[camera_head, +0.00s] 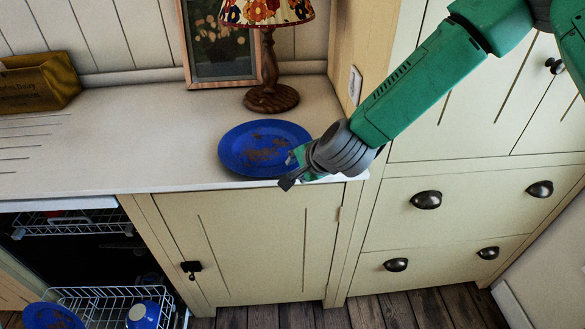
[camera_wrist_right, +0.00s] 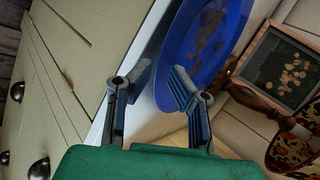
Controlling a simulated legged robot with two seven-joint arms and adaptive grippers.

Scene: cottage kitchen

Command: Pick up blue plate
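A blue plate (camera_head: 250,150) with brown food stains lies on the white counter (camera_head: 130,140), close to its front edge. My right gripper (camera_head: 292,172) is at the plate's right front rim. In the wrist view the plate (camera_wrist_right: 215,40) lies past the fingertips. My right gripper (camera_wrist_right: 165,80) is open there. One finger overlaps the plate and the other is toward the counter's front edge. I cannot tell whether either finger touches the plate. Nothing is held. My left gripper is not in view.
A lamp (camera_head: 270,95) and a framed picture (camera_head: 222,45) stand behind the plate. A yellow box (camera_head: 40,82) is at the far left. Below left, an open dishwasher rack (camera_head: 90,297) holds another blue plate (camera_head: 50,316) and a blue-and-white cup (camera_head: 143,314). Cabinets stand on the right.

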